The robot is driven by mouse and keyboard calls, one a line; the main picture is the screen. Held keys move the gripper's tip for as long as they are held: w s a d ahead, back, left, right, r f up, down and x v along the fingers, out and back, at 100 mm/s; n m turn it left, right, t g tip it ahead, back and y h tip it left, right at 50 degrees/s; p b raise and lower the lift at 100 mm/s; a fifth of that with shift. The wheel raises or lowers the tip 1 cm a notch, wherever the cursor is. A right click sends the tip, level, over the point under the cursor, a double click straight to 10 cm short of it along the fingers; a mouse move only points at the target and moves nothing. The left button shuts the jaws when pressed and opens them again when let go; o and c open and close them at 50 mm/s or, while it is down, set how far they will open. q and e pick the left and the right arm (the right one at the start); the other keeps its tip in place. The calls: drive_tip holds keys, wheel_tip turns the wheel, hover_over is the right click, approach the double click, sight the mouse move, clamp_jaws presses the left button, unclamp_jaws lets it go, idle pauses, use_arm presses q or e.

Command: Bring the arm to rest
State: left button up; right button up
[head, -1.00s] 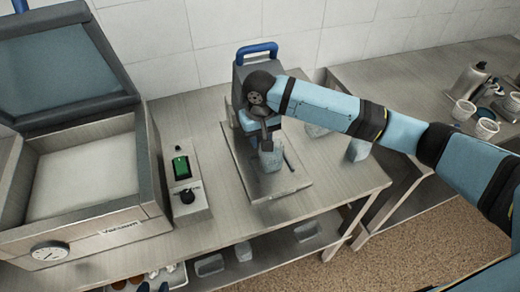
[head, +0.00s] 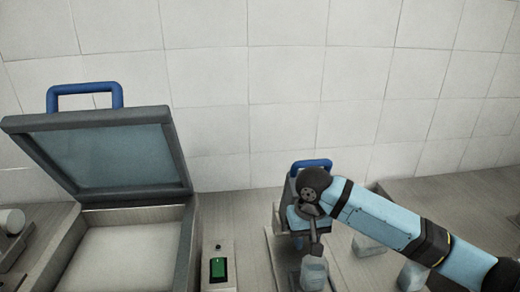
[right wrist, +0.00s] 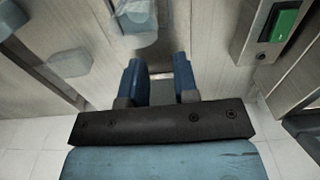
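My right arm comes in from the right in the head view, with its light-blue links slanting up to a dark wrist joint. My right gripper (head: 315,242) hangs below that joint, in front of a blue-handled device (head: 311,164) and above a translucent cup (head: 313,275). In the right wrist view the gripper's two blue fingers (right wrist: 157,65) stand apart with nothing held between them. A translucent cup (right wrist: 136,18) lies beyond the fingertips at the top of that view. My left gripper is not in view.
An open vacuum machine (head: 110,155) with a raised glass lid stands at left. A control box with a green switch (head: 217,268) stands between it and the device. More translucent containers (head: 368,245) are near my right arm. A tiled wall (head: 260,90) closes the back.

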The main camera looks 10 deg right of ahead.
drive_tip(key=s+a+f+n+t+y, duration=0.3)
drive_tip(key=s+f, duration=0.5)
drive_tip(key=s, duration=0.6)
drive_tip(key=s+d+f+m+h, duration=0.2)
drive_tip(key=s+d+f+h, duration=0.1)
drive_tip(key=s+d, duration=1.2)
drive_tip(key=w+a+f+n+t+y+p, duration=0.1)
drive_tip(key=w+a+f+t+y+p, duration=0.1)
drive_tip(key=a+f+t, duration=0.5)
wheel_tip(320, 180, down, 4)
drive_tip(key=shift+w+a+t+y+p, duration=0.45)
drive_tip(key=shift+w+a, duration=0.3)
drive_tip(key=shift+w, duration=0.45)
